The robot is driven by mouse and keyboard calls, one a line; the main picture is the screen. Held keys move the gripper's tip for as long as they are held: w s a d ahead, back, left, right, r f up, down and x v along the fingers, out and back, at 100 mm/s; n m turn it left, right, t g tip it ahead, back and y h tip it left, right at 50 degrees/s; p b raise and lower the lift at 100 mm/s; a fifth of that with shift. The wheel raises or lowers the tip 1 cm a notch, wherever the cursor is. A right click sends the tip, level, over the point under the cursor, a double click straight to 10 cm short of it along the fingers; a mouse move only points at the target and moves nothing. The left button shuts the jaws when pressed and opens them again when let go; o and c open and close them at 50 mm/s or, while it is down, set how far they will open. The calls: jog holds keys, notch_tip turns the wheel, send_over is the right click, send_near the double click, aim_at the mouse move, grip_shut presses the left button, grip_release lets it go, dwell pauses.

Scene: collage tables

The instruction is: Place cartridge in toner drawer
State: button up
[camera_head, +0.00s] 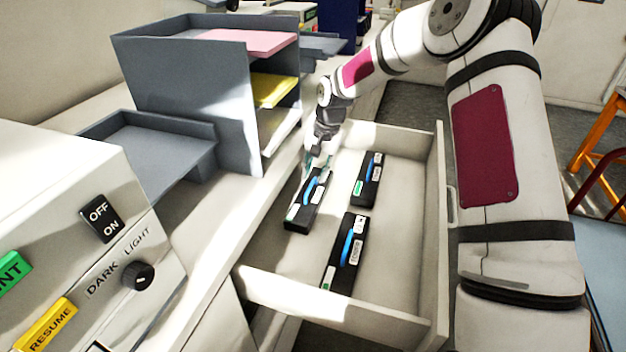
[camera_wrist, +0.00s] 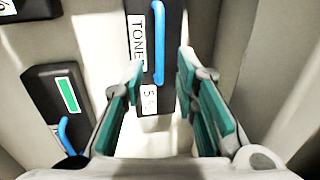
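The open toner drawer (camera_head: 400,225) has pale walls and holds three black cartridges with blue handles and white labels. One cartridge (camera_head: 303,214) lies on the left side. A second cartridge (camera_head: 368,180) lies at the back right. A third cartridge (camera_head: 347,252) lies near the near wall. My gripper (camera_head: 318,162) is over the far end of the left cartridge. In the wrist view my gripper (camera_wrist: 162,72) has its teal-padded fingers apart. A cartridge marked TONE… (camera_wrist: 140,15) shows beyond and between the fingertips. I see no finger closed on its blue handle.
A grey paper tray stack (camera_head: 185,85) with pink and yellow sheets stands left of the drawer. A white machine with OFF/ON switch (camera_head: 100,218) is at the near left. My arm runs along the drawer's right side. The drawer's right floor is clear.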

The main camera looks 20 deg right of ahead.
notch_tip(320, 180, up, 8)
jog(key=s+d, duration=0.1)
jog(key=shift+d, duration=0.15)
jog(key=s+a+r+n+t+h, duration=0.1)
jog(key=s+r+n, duration=0.1)
jog(key=s+r, duration=0.7)
jog(key=s+r+n+h, duration=0.2)
jog(key=s+r, duration=0.5)
jog(key=s, duration=0.5)
jog(key=s+n+t+y, duration=0.1)
jog(key=s+n+t, duration=0.1)
jog(key=s, duration=1.7)
jog(key=shift+f+n, duration=0.4)
jog(key=shift+f, duration=0.05)
